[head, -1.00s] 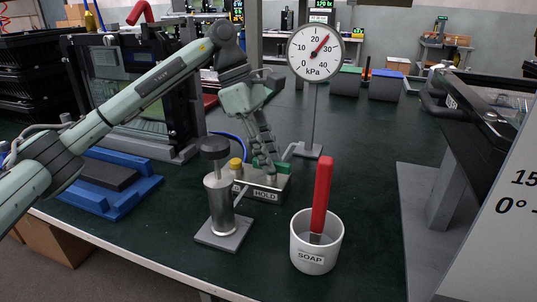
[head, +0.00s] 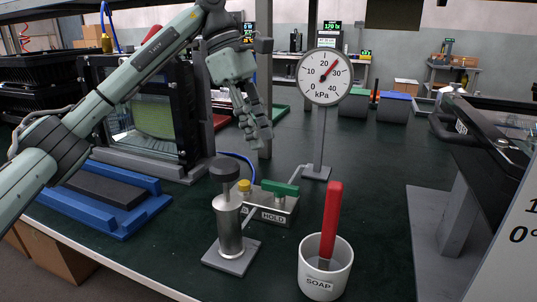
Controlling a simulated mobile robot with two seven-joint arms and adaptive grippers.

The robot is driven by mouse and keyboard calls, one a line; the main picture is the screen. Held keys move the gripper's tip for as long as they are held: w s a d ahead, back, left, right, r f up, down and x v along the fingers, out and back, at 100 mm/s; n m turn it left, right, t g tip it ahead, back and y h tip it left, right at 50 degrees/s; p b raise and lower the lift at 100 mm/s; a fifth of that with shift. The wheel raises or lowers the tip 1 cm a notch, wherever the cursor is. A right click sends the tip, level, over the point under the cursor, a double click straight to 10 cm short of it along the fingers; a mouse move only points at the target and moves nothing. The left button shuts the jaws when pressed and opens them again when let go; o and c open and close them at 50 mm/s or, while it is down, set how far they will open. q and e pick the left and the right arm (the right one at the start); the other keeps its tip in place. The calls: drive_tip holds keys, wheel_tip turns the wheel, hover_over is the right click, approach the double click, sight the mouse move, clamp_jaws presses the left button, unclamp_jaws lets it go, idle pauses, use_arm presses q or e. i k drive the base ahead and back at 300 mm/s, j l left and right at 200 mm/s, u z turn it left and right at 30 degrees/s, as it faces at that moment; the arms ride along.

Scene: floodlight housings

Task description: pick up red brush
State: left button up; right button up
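The red brush (head: 332,215) stands nearly upright in a white cup labelled SOAP (head: 318,284). Its red handle rises above the rim; its lower end is hidden inside the cup. My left gripper (head: 261,138) hangs in the air behind and left of the brush, above a block labelled HOLD, with its fingers pointing down. Nothing shows between its fingers, which partly overlap, so I cannot tell how far apart they are. My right gripper is not in view.
The block labelled HOLD (head: 284,214) has a green lever (head: 280,187) and a yellow knob. A metal plunger stand (head: 229,225) is left of the cup. A kPa gauge (head: 324,77) stands behind. Dark machinery is at right; the bench between has free room.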

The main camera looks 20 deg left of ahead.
sight(335, 190)
drive_tip(key=k+j, duration=0.3)
drive_tip(key=k, duration=0.15)
drive_tip(key=k+j, duration=0.65)
drive_tip(key=k, duration=0.25)
